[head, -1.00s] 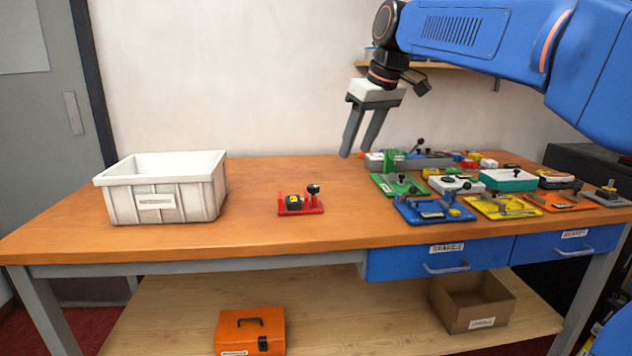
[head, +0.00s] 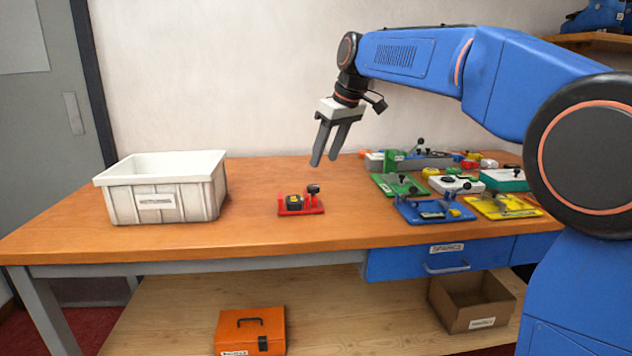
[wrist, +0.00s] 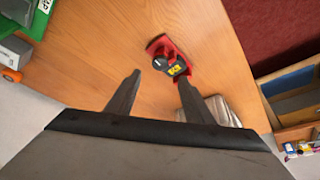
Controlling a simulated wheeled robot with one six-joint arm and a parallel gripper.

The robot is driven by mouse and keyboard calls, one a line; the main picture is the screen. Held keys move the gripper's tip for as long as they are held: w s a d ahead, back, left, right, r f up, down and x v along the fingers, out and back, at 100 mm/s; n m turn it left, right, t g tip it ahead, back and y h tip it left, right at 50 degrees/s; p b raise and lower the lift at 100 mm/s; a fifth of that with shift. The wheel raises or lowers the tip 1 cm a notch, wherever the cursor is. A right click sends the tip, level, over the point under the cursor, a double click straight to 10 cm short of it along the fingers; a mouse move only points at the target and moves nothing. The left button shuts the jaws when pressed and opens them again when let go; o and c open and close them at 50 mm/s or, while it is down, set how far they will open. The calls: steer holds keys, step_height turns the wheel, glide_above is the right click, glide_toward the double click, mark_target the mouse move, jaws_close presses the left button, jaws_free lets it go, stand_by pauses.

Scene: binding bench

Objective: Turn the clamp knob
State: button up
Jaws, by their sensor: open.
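A small red fixture (head: 301,210) sits alone on the wooden bench, a little left of the middle. It carries a black block with a yellow mark (head: 293,202) and a black knob (head: 313,189) on its right side. In the wrist view the red fixture (wrist: 166,46) lies beyond the fingertips, with the black knob (wrist: 160,62) on its near side. My gripper (head: 324,163) is open and empty, in the air above and slightly right of the fixture. In the wrist view my gripper (wrist: 159,77) has its two fingers spread apart and touches nothing.
A white bin (head: 165,206) stands at the left of the bench (head: 250,235). Several coloured fixtures, including a blue one (head: 432,209) and a yellow one (head: 500,207), crowd the right side. The bench around the red fixture is clear.

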mark_target(314, 186)
steer(key=x, duration=0.9)
steer(key=shift+f, duration=0.15)
steer(key=shift+c, duration=0.6)
steer(key=c, duration=0.9)
